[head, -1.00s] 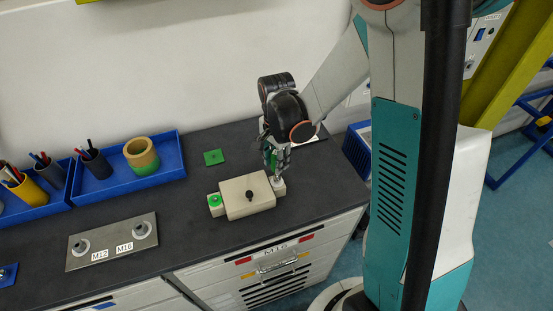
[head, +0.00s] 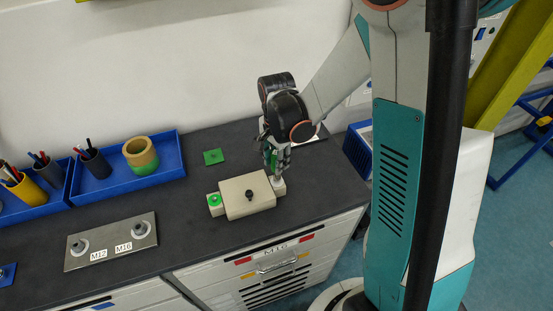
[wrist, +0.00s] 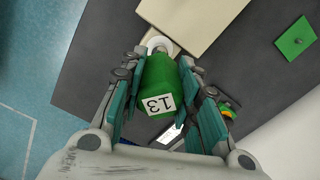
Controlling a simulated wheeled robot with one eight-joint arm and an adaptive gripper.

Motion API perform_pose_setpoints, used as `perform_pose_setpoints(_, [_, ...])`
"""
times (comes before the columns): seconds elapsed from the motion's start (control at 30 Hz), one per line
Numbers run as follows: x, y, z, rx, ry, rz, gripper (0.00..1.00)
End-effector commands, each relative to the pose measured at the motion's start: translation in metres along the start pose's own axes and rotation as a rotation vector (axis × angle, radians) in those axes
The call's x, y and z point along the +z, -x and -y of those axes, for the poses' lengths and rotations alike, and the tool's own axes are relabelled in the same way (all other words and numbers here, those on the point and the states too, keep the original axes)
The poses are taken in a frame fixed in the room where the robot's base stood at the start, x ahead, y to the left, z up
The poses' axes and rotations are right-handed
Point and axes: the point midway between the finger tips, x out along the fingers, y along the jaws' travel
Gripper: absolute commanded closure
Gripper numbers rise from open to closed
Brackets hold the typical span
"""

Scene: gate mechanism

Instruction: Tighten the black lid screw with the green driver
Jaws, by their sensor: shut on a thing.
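The green driver (wrist: 160,78), labelled 13, is held upright between the fingers of my gripper (wrist: 163,90). In the head view my gripper (head: 276,155) is shut on the driver above a small light block at the right end of the beige box (head: 240,203). The driver's tip points down at this block, and a white ring shows by it in the wrist view; whether it touches is hard to tell. The black lid screw (head: 249,194) stands up from the middle of the beige lid, apart from the driver and to its left.
A small block with a green top (head: 215,201) sits at the box's left end. A green square plate (head: 213,156) lies behind the box. Blue trays (head: 170,160) with cups stand at the back left. A metal plate (head: 110,243) marked M12 and M16 lies at the front left.

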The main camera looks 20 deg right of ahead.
Motion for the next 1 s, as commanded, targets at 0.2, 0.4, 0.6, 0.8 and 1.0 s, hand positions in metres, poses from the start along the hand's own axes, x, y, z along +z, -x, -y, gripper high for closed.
perform_pose_setpoints(0.2, [0.0,-0.0007,0.0,0.0,0.0,0.0,1.0])
perform_pose_setpoints(0.4, [0.0001,-0.0013,-0.0001,0.0,0.0,0.0,1.0])
perform_pose_setpoints(0.6, [0.0001,-0.0019,-0.0002,0.0,0.0,0.0,1.0])
perform_pose_setpoints(0.8, [0.0002,-0.0019,-0.0005,0.001,0.0,0.0,1.0])
perform_pose_setpoints(1.0, [0.0003,-0.0021,-0.0006,0.001,0.0,0.001,0.93])
